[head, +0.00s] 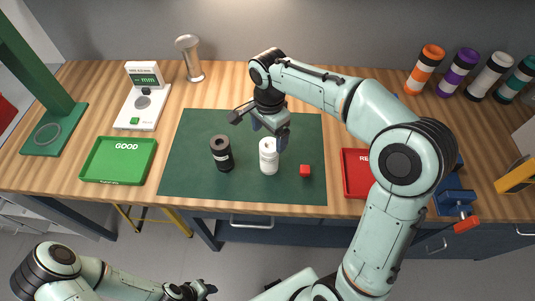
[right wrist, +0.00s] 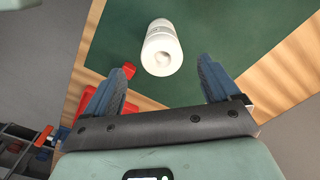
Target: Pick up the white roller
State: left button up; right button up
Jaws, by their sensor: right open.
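The white roller (head: 269,157) stands upright on the green mat (head: 205,190), right of a black roller (head: 221,153). In the right wrist view the white roller (right wrist: 161,49) lies ahead of the fingertips, roughly between their lines, with a gap before it. My right gripper (head: 268,133) is just behind and above the white roller in the head view. It also shows in the right wrist view (right wrist: 165,78), with its two blue fingers spread and nothing between them. My left gripper (head: 200,289) is low at the bottom of the head view, away from the table; its jaws are too small to judge.
A small red cube (head: 305,171) lies on the mat right of the white roller. The green GOOD tray (head: 118,181) is left and a red tray (head: 357,187) right, partly behind my arm. A white gauge (head: 139,113) and a metal cylinder (head: 190,59) stand at the back.

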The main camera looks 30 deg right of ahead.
aim_at(269, 148)
notch_tip(269, 148, down, 3)
jog(key=shift+w+f, duration=0.1)
jog(key=shift+f, duration=0.45)
notch_tip(269, 148, down, 5)
jog(key=shift+d+r, duration=0.1)
jog(key=c, duration=1.3)
jog(key=shift+r, duration=0.1)
